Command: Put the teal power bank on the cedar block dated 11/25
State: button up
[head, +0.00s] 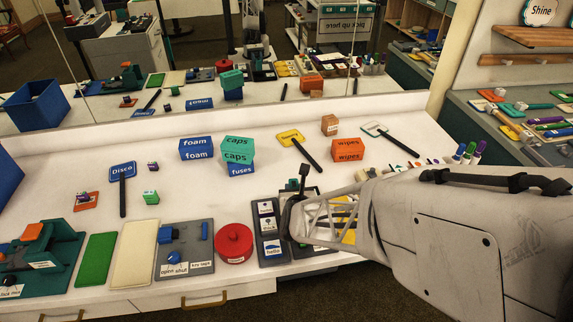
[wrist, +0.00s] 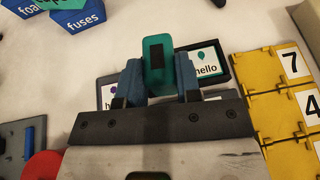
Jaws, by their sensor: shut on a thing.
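In the wrist view, a teal power bank (wrist: 157,62) with a dark rectangle on its face stands between the two blue fingers of my gripper (wrist: 158,78). My gripper is shut on it, above the dark card tray. In the head view, my gripper is mostly hidden by my own wrist, and I cannot make out the power bank. A small brown wooden block (head: 330,125) with a pale label stands at the back of the table, behind the gripper. Its label is too small to read, so I cannot confirm the date. The block's top looks bare.
Stacked caps (head: 238,146) and fuses (head: 241,169) boxes stand further left. Dark card trays (head: 268,222) lie below the gripper. A mirror wall borders the table's back.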

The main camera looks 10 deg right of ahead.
jog(key=shift+w+d+r, duration=0.4)
jog(key=shift+w+r, duration=0.05)
jog(key=shift+w, duration=0.2)
jog(key=w+d+r+m+g+h, duration=0.2)
jog(key=w+d+r+m+h, duration=0.1)
jog(key=w+d, duration=0.6)
jog(key=w+d+r+m+g+h, duration=0.1)
jog(key=w+d+r+m+h, duration=0.2)
jog(key=w+d, duration=0.5)
jog(key=shift+w+d+r+m+g+h, duration=0.4)
jog(key=shift+w+m+h, duration=0.5)
jog(key=shift+w+h, duration=0.3)
jog(key=shift+w+f, duration=0.1)
jog(key=shift+w+d+f, duration=0.25)
jog(key=shift+w+d, duration=0.25)
jog(key=shift+w, duration=2.1)
jog(key=shift+w+d+f, duration=0.25)
jog(key=shift+w+d, duration=0.2)
jog(key=shift+w, duration=2.2)
jog(key=shift+w+d+f, duration=0.25)
jog(key=shift+w+d, duration=0.25)
jog(key=shift+w, duration=2.1)
